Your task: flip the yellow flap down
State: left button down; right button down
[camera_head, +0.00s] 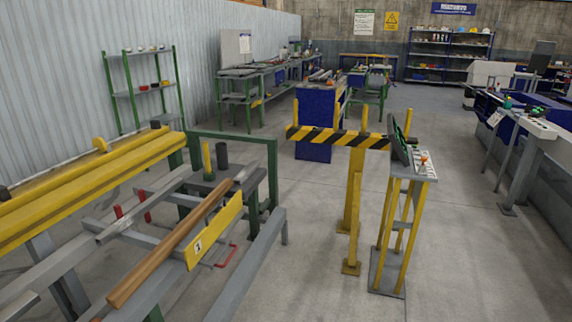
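The yellow flap (222,225) is a flat plate with a small white label marked with a dark figure. It stands up on edge along the right side of the runout table (150,212), in the lower left of the head view. A long brown wooden board (165,258) lies on the table just left of the flap. From this angle I cannot tell whether the board and flap touch. The flap's hinge is not clear to see. Neither of my grippers shows in this view.
A red bar handle (228,256) shows below the flap. A yellow beam (90,185) runs along the table's left side. A control stand (410,180) and a black-and-yellow striped barrier (335,137) stand to the right. Bare floor (310,270) lies between table and stand.

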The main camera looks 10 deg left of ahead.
aim_at(193, 253)
jog(key=i+u, duration=0.15)
jog(key=i, duration=0.4)
jog(key=i+l+u, duration=0.15)
jog(key=i, duration=0.45)
jog(key=i+l+u, duration=0.1)
jog(key=i, duration=0.45)
jog(key=i+l+u, duration=0.2)
jog(key=i+u, duration=0.2)
jog(key=i+l+u, duration=0.6)
jog(key=u, duration=0.2)
jog(key=i+l+u, duration=0.2)
jog(key=l+u, duration=0.25)
jog(key=l, duration=0.15)
